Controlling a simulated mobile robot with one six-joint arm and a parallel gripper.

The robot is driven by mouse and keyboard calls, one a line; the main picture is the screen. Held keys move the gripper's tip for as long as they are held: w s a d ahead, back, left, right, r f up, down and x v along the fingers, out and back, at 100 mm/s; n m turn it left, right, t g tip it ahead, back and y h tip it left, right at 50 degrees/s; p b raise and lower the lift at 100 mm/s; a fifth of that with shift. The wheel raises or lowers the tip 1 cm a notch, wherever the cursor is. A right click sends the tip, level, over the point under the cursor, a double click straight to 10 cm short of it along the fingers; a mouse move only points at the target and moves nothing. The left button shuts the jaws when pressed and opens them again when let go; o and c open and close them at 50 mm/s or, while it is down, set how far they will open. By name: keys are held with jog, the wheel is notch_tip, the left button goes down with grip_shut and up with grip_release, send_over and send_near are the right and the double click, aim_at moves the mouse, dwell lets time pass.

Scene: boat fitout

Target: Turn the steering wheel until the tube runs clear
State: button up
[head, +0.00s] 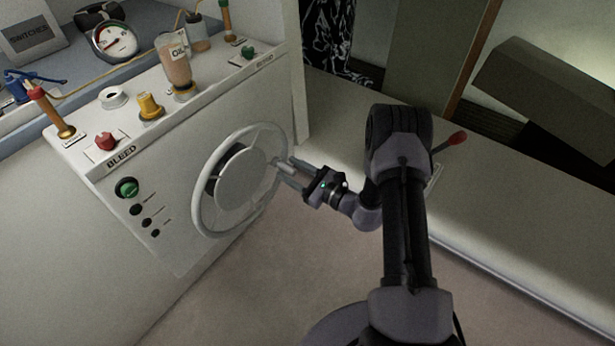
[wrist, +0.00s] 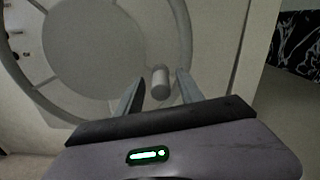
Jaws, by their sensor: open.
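The steering wheel (head: 243,180), pale grey with a round hub disc, stands on the front of a white console. It also shows in the wrist view (wrist: 90,45). A short cylindrical handle (wrist: 160,83) sticks out from the wheel's rim, at its right side in the head view (head: 284,168). My gripper (head: 289,172) is open at this handle. In the wrist view the handle shows between the two fingers; I cannot tell whether they touch it. A thin yellowish tube (head: 128,72) runs behind the console top; whether its contents are clear is too small to tell.
The console top holds an oil bottle (head: 176,62), a yellow fitting (head: 150,106), a red knob (head: 106,141) and a green valve (head: 248,52). A pressure gauge (head: 114,40) stands behind. A pale bench (head: 500,240) lies right of my arm. The floor before the console is clear.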

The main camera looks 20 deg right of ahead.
jog(key=p+v, duration=0.3)
jog(key=v, duration=1.3)
jog(key=shift+s, duration=0.25)
jog(key=shift+d, duration=0.2)
